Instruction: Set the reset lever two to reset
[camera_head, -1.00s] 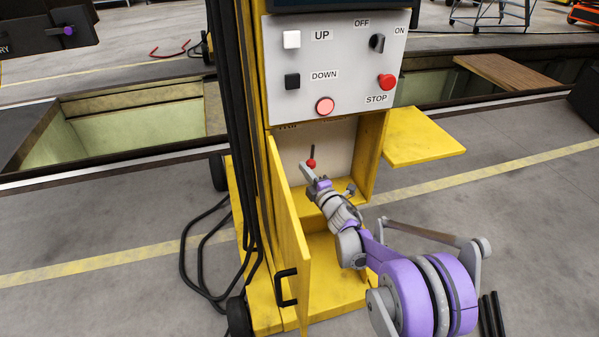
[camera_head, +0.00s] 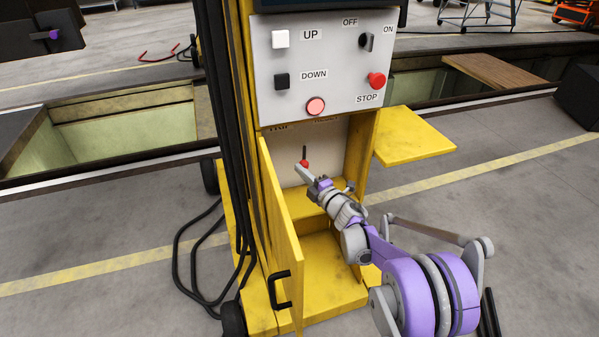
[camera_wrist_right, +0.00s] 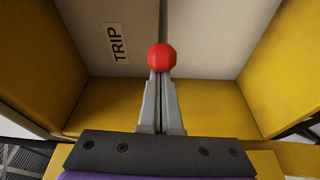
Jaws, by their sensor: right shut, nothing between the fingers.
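The reset lever (camera_head: 305,163) has a red ball knob on a dark rod and sits inside the open yellow cabinet. The rod shows above the knob. In the right wrist view the red knob (camera_wrist_right: 162,57) is just at my fingertips, and a TRIP label (camera_wrist_right: 116,43) is on the pale back panel to its left. My right gripper (camera_head: 303,171) is shut and empty, with its tips at the knob. In the right wrist view the shut fingers (camera_wrist_right: 160,78) lie below the knob; whether they touch it I cannot tell. My left gripper is not in view.
The yellow cabinet door (camera_head: 284,240) stands open at left of my right arm. The control panel (camera_head: 340,75) with buttons is above the opening. A yellow shelf (camera_head: 415,135) juts out at right. Black cables (camera_head: 190,250) hang and loop at left.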

